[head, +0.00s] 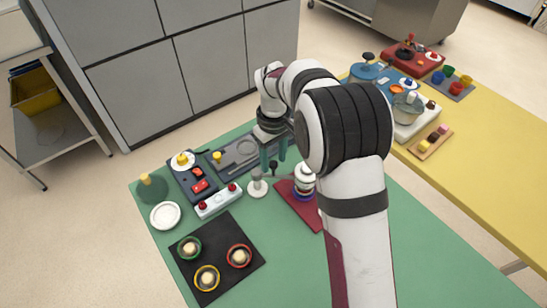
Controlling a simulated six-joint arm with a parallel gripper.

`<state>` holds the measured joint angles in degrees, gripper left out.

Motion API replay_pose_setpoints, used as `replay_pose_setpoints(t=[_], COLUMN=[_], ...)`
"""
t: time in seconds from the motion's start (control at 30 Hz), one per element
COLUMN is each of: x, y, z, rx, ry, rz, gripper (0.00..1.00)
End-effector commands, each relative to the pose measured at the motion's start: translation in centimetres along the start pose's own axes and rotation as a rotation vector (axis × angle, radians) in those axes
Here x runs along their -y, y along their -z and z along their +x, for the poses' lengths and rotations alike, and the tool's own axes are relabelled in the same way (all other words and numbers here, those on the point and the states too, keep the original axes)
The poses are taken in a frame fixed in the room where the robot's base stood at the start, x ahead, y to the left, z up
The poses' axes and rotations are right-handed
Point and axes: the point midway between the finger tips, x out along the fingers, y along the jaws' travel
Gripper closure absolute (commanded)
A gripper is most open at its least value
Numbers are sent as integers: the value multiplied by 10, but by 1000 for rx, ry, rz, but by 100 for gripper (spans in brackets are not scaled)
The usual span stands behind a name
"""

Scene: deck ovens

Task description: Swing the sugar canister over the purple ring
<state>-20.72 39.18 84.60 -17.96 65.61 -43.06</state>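A white canister with a dark band (304,178) stands upright at the upper end of a dark red mat (296,206), partly hidden behind my arm. I take it for the sugar canister. A purple-blue rim, perhaps the purple ring (305,196), shows at its foot; I cannot tell whether the canister is centred over it. Left of the mat is a grey post on a round pale base (257,189). A small dark knob (273,167) shows beside the post. My gripper (274,160) points down above this area with its teal fingers apart. I see nothing clearly held between them.
A dark panel with red switches (191,178), a white box with red buttons (219,202) and a white plate (165,215) lie left. A black mat (232,222) in front holds three coloured rings. The green table (420,265) is clear at right; a yellow table (480,165) stands beyond.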

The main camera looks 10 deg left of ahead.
Motion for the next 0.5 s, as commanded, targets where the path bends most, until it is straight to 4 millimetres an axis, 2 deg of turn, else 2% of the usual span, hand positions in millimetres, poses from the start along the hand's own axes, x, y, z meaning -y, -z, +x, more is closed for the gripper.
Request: replay_pose_setpoints(t=[0.33,0.43,0.5], x=[0,0,0], y=[0,0,0], z=[-3,-17,-36], rx=[1,-1,-3], ry=[1,1,-1], rz=[1,1,1], gripper=[41,41,41])
